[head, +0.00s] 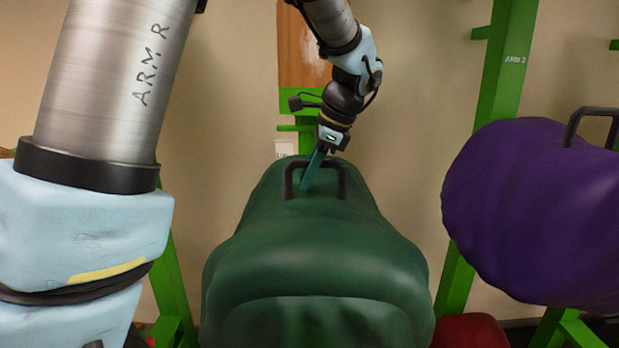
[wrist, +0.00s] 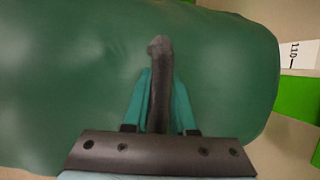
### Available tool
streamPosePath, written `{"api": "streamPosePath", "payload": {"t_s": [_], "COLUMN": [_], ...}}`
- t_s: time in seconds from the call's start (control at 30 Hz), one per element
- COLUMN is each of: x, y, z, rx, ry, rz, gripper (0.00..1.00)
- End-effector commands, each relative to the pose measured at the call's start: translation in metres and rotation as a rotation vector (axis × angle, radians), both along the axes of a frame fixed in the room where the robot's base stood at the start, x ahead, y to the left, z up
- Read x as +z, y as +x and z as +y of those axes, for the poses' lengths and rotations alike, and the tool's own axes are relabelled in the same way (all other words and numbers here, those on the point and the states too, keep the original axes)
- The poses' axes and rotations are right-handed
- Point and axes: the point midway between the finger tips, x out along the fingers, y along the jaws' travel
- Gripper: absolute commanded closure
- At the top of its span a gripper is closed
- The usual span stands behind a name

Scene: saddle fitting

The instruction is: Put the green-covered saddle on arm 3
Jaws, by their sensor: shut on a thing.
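The green-covered saddle (head: 320,255) fills the middle of the head view, with a black handle (head: 343,178) on its top. My gripper (head: 312,172) reaches down from above with teal fingers shut on that handle. In the wrist view the fingers (wrist: 160,100) close on both sides of the dark handle bar (wrist: 159,75), with the green cover (wrist: 70,75) around it. A green rack arm shows behind the saddle, and a small white label (head: 284,149) there is too small to read. The saddle's underside is hidden, so I cannot tell what it rests on.
A purple-covered saddle (head: 540,212) with a black handle is at the right, near a green post (head: 505,70) labelled ARM 2. A red thing (head: 470,331) shows low, right of the green saddle. My own arm link covers the left side.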

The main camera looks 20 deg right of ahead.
Motion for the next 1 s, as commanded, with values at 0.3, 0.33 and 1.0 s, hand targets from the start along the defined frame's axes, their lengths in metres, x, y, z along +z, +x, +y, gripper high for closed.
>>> {"api": "streamPosePath", "payload": {"t_s": [0.3,0.33,1.0], "x": [-0.022,-0.023,-0.033], "y": [0.006,0.007,0.008], "z": [-0.008,-0.009,-0.012], "rx": [0.002,0.002,0.002], "ry": [-0.001,-0.001,-0.001], "rz": [-0.003,-0.003,-0.002], "gripper": [1.00,1.00,0.66]}}
